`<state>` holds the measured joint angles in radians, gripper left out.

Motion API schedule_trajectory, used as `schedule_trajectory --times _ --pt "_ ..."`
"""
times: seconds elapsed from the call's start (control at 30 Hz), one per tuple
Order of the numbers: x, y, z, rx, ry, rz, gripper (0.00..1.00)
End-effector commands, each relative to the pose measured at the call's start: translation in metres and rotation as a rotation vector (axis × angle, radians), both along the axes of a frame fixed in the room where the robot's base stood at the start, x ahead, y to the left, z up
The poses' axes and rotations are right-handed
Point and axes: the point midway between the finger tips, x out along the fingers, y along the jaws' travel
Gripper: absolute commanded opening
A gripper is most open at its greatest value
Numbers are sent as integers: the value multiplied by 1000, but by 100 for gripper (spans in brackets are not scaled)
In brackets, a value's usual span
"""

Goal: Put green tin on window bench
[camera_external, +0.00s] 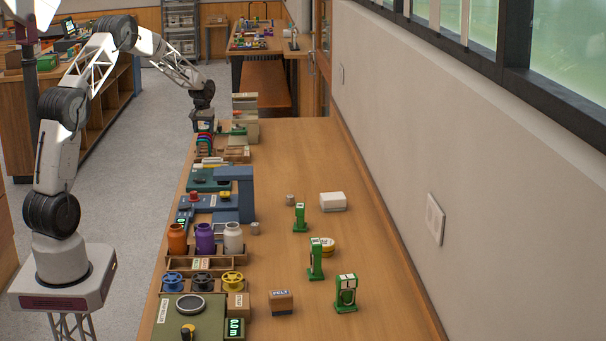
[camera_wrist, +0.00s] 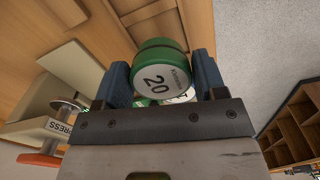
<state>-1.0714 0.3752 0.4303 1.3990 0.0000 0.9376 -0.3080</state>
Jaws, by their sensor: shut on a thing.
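The green tin (camera_wrist: 160,80), with a white face marked 20, is between the two blue fingers of my gripper (camera_wrist: 162,72) in the wrist view. My gripper is shut on it. In the external view my gripper (camera_external: 203,121) is at the far left edge of the long wooden bench (camera_external: 300,160) below the window. I cannot make out the tin clearly there. More green and white shows behind the tin in the wrist view, partly hidden by the fingers.
A press (camera_wrist: 58,124) stands left of my gripper in the wrist view. Orange, purple and white jars (camera_external: 205,238) line the bench's left side. The far right bench top is clear.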

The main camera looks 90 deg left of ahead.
Motion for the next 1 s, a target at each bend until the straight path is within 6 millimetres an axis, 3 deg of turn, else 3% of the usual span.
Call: schedule_trajectory --times 0.4,1.0 --pt "0 0 -26 1 0 0 38" --pt "0 0 -30 1 0 0 38"
